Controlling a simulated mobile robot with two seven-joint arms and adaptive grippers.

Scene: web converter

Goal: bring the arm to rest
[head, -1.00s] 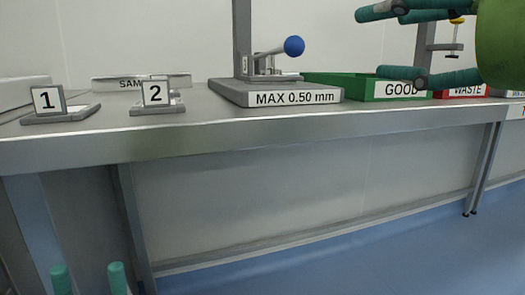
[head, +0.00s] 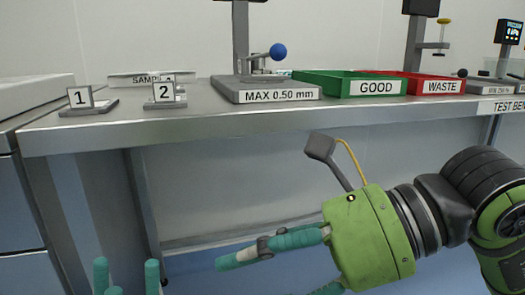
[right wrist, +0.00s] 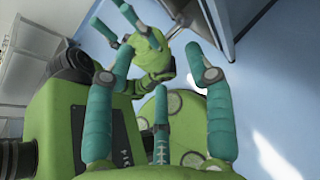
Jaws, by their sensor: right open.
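My right arm comes in from the right in the head view, in front of the bench and below its top. Its green gripper (head: 265,272) points left with teal fingers and holds nothing that I can see; one finger is partly cut off by the lower edge. In the right wrist view the right gripper's fingers (right wrist: 160,58) are spread apart and empty. My left gripper (head: 126,276) shows only as teal fingertips at the lower left of the head view, apart, with nothing visible between them. A green gripper with teal fingers (right wrist: 148,45), apparently my left, shows beyond the right fingers.
The metal bench (head: 240,126) carries stands 1 (head: 79,99) and 2 (head: 164,94), the MAX 0.50 mm gauge (head: 280,96), the green GOOD tray (head: 376,88) and the red WASTE tray (head: 442,87). Below the bench front, blue floor is open.

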